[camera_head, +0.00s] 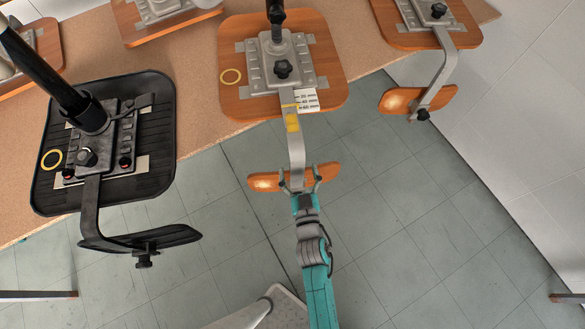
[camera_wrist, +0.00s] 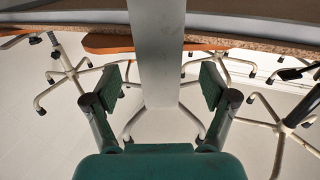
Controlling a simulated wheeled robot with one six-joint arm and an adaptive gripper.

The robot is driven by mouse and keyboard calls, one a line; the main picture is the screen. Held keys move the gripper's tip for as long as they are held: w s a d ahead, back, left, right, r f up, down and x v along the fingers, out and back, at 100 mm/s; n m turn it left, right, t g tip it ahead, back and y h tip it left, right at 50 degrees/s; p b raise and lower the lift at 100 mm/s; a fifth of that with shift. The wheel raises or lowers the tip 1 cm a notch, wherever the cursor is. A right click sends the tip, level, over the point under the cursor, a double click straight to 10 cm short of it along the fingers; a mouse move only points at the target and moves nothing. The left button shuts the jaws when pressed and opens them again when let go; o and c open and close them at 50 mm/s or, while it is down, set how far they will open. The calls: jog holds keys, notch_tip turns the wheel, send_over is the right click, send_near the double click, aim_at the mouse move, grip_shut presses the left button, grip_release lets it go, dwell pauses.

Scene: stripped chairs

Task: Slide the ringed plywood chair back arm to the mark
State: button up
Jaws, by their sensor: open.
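The ringed plywood chair lies seat underside up on the bench; its orange-brown seat (camera_head: 330,75) bears a yellow ring (camera_head: 231,76). Its grey metal back arm (camera_head: 296,150) runs from the seat mechanism (camera_head: 262,72) down past the bench edge to the plywood backrest (camera_head: 264,182). Yellow marks (camera_head: 292,123) show on the arm, beside a white label with millimetre lines (camera_head: 307,99). My gripper (camera_head: 300,178) is open at the backrest end. In the wrist view the back arm (camera_wrist: 157,45) stands between the spread fingers (camera_wrist: 159,87), with gaps on both sides.
A black chair (camera_head: 155,100) with another yellow ring (camera_head: 51,159) lies to the left, its backrest overhanging the floor. Another plywood chair (camera_head: 455,30) is at upper right. The bench (camera_head: 200,118) edge runs behind my gripper. Tiled floor (camera_head: 400,190) is open on the right.

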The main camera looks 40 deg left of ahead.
jog(key=shift+v, duration=2)
jog(key=s+d+r+m+t+h, duration=0.1)
jog(key=s+d+m+h, duration=0.2)
jog(key=d, duration=0.8)
jog(key=s+d+m+t+h, duration=0.1)
jog(key=s+d+t+h, duration=0.3)
jog(key=d, duration=0.7)
jog(key=s+d+r+m+g+h, duration=0.2)
jog(key=s+d+r+m+h, duration=0.3)
jog(key=s+d+r, duration=0.8)
jog(key=s+d+h, duration=0.1)
jog(key=s, duration=0.1)
jog(key=shift+s+r+m, duration=0.2)
jog(key=shift+s+m, duration=0.1)
